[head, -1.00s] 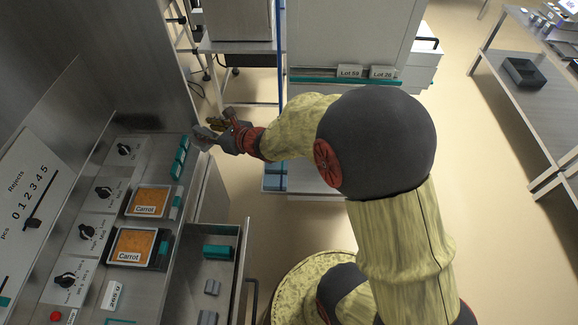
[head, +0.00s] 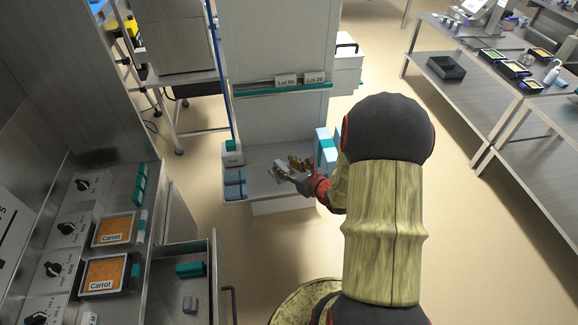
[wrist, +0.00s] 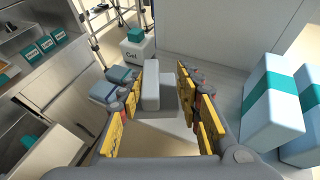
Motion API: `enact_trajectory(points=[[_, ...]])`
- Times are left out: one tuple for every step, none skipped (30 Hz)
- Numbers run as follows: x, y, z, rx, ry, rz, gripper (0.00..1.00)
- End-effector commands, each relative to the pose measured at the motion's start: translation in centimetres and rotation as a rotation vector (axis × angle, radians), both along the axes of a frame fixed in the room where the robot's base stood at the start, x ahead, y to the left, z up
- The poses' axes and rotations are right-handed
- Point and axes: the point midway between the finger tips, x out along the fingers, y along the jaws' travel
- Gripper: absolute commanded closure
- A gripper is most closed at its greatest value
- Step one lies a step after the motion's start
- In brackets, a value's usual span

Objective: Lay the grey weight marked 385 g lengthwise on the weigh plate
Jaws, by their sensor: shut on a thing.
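My gripper (head: 298,174) is at the middle of the head view, over a pale shelf with white and teal boxes. It is shut on a light grey block (head: 281,168), seen in the wrist view as an upright grey block (wrist: 150,84) between the yellow finger pads. No marking on the block is readable, so I cannot tell whether it is the 385 g weight. I cannot make out the weigh plate in either view.
A Gel box (head: 232,153) stands left of my gripper; white and teal boxes (head: 325,150) stand close on its right. The sealer counter (head: 127,188) with Carrot trays (head: 104,273) is at left. The drawer (head: 215,285) juts out.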

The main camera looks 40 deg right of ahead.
Motion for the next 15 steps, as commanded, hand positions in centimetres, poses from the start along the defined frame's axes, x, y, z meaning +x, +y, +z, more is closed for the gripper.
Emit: enact_trajectory(points=[[-0.9,-1.0,-0.2,0.002,-0.002,-0.024,1.0],[-1.3,-1.4,-0.4,0.001,-0.002,-0.032,1.0],[-1.8,-1.8,-0.6,0.002,-0.004,-0.042,1.0],[-2.1,-2.0,-0.7,0.001,-0.005,-0.047,1.0],[-2.3,-2.2,-0.7,0.001,-0.006,-0.051,1.0],[-2.5,-2.5,-0.8,0.0,-0.007,-0.057,1.0],[-2.4,-2.7,-1.0,0.0,-0.007,-0.059,1.0],[-2.3,-2.9,-1.1,-0.001,-0.007,-0.06,1.0],[-2.0,-3.2,-1.4,-0.001,-0.007,-0.06,1.0],[-1.6,-3.5,-1.6,-0.001,-0.007,-0.06,1.0],[-1.2,-3.8,-1.9,-0.001,-0.007,-0.06,1.0],[-0.6,-4.3,-2.3,-0.001,-0.007,-0.06,1.0],[0.0,-4.7,-2.7,-0.001,-0.008,-0.059,1.0],[0.5,-5.1,-3.0,-0.001,-0.008,-0.059,1.0],[1.2,-5.6,-3.4,-0.001,-0.008,-0.059,1.0]])
